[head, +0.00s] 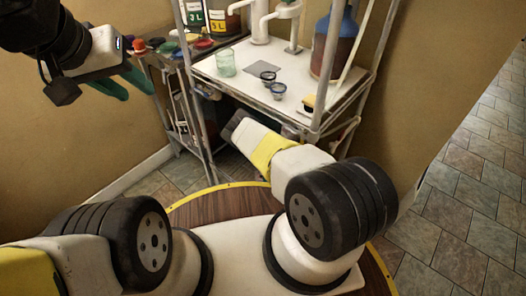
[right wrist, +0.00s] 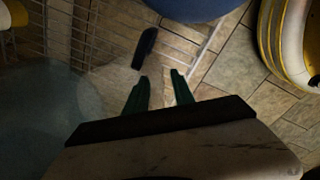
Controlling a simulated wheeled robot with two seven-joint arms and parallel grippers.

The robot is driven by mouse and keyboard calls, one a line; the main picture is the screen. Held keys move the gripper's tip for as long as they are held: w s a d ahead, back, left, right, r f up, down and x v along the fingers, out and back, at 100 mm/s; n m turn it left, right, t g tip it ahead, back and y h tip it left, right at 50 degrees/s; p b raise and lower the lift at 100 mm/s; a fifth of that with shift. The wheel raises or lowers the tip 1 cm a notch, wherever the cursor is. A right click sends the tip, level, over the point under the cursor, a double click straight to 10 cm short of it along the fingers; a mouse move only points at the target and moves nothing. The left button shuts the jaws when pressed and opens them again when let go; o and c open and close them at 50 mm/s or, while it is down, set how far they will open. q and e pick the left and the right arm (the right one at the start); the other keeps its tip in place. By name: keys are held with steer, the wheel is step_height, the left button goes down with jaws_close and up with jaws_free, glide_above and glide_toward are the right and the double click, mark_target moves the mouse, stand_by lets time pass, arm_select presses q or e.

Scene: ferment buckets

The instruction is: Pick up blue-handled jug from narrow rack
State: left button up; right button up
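In the right wrist view, a dark blue bar (right wrist: 145,48) like a handle stands just beyond the fingertips, with a faint see-through body around it. It looks like the blue-handled jug, but the dim picture leaves its outline unclear. My right gripper (right wrist: 160,82) is open, its two green fingers apart with nothing seen between them. In the head view its fingers are hidden beyond my right arm, low by the shelf unit. A narrow rack (head: 181,112) stands left of the shelf unit. My left gripper (head: 122,84) is open and empty, high at the left.
A white shelf unit (head: 235,80) holds a green glass (head: 225,63), two small dark cups and a large blue-topped bottle (head: 336,45). In the right wrist view, wire bars (right wrist: 90,25) and a blue rounded thing (right wrist: 190,5) are close by. Tiled floor is clear at right.

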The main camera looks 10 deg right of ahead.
steer(key=shift+w+f, duration=0.15)
steer(key=shift+f, duration=0.5)
jaws_close()
stand_by(0.9)
